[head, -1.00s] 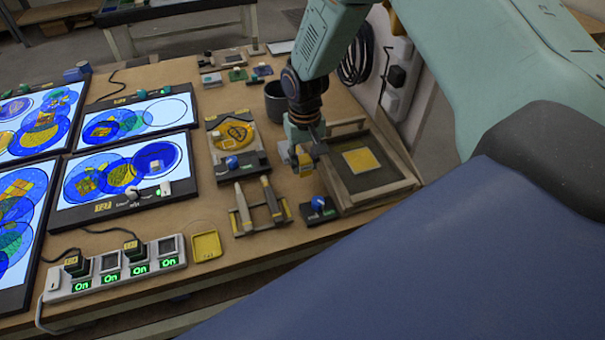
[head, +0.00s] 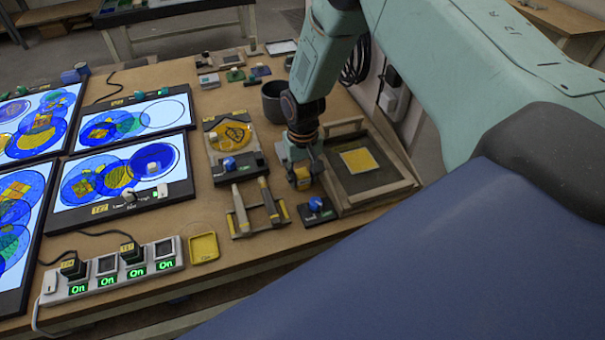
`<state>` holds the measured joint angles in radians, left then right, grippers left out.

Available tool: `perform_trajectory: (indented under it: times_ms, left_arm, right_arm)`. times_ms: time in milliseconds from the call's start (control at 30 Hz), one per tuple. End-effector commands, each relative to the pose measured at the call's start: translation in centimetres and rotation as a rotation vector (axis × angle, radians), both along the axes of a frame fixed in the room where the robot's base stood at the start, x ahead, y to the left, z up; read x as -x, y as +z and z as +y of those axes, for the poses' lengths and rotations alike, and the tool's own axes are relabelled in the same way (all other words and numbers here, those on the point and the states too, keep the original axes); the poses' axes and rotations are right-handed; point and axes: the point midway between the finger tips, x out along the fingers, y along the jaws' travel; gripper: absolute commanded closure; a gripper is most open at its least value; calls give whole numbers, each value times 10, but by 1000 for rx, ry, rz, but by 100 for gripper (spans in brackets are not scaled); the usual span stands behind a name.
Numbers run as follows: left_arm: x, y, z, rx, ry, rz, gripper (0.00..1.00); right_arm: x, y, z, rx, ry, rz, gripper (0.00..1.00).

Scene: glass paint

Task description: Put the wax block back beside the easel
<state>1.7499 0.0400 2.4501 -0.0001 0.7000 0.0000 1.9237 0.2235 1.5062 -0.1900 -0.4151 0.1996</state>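My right gripper (head: 302,182) comes down from the top over the worktable and points downward. A small yellow block (head: 302,173), which looks like the wax block, is between its fingers, and the fingers look shut on it. The block is low over the wood, just left of the easel; I cannot tell whether it touches the table. The easel (head: 401,189) appears to be the wooden framed stand with a dark panel and a yellow square (head: 359,160) on it. The fingers partly hide the block. My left gripper is not in view.
A rack (head: 241,216) with two tools and a small blue-knobbed device (head: 317,205) stand close in front of the block. A dark pot (head: 273,103) is behind. Lit panels (head: 122,178), a yellow tray (head: 204,247) and a power strip (head: 104,278) are left.

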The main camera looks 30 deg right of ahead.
Motion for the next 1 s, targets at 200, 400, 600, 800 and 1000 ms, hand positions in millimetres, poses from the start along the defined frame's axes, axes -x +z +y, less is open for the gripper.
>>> perform_trajectory:
  times_ms: [200, 400, 600, 800, 1000]
  left_arm:
    - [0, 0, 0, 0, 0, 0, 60]
    - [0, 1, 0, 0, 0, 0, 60]
    - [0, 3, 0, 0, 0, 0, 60]
    - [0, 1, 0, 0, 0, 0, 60]
    - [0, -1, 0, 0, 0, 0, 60]
  right_arm:
    - [0, 0, 0, 0, 0, 0, 46]
    - [0, 1, 0, 0, 0, 0, 46]
    - [-1, 20, 0, -1, 0, -4, 46]
    - [-1, 60, 0, -1, 0, -3, 46]
    - [-1, 97, 0, -1, 0, -4, 46]
